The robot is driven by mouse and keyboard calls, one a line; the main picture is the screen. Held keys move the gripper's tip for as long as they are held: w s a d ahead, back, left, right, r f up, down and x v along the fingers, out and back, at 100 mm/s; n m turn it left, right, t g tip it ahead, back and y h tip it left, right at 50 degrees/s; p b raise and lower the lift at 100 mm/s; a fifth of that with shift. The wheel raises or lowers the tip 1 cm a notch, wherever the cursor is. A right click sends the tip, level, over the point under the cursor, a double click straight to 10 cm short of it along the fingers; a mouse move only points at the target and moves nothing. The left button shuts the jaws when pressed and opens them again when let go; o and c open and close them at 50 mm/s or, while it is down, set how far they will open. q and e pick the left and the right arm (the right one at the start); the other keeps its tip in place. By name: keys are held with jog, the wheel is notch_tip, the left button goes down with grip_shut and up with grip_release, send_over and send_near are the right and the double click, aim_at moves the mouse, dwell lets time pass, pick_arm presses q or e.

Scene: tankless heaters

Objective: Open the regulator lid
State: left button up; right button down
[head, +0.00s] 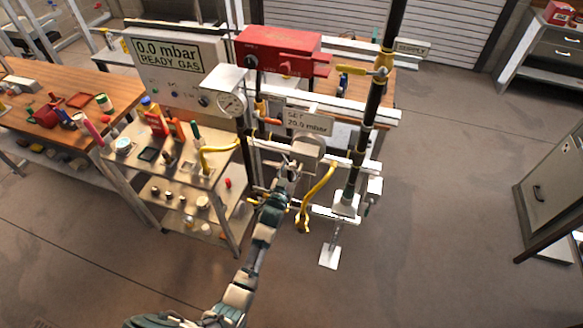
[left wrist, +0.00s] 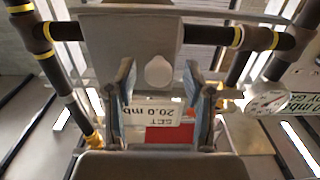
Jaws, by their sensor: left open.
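The regulator (head: 308,150) is a grey rounded body on the pipe rack, below the sign reading "SET 20.0 mbar" (head: 308,122). In the left wrist view the grey regulator body (left wrist: 130,42) fills the upper middle, with a pale round piece (left wrist: 158,72) on it; I cannot tell if this is the lid. My left gripper (head: 286,172) is just below the regulator in the head view. In the left wrist view its two fingers (left wrist: 160,88) are open, one on each side of the pale piece. Contact cannot be told. My right gripper is not in view.
Yellow handles (head: 318,190) and a black pipe (head: 367,125) stand close around the arm. A pressure gauge (head: 232,104) and a red box (head: 282,52) are above. A cart of small parts (head: 165,165) is at left.

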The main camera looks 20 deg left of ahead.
pick_arm(q)
jog(key=shift+w+d, duration=0.1)
jog(key=shift+w, duration=0.1)
grip_shut()
jog(key=a+p, duration=0.1)
jog(key=a, duration=0.8)
jog(key=shift+w+a, duration=0.15)
jog(key=shift+a, duration=0.2)
grip_release()
jog(key=shift+d, duration=0.25)
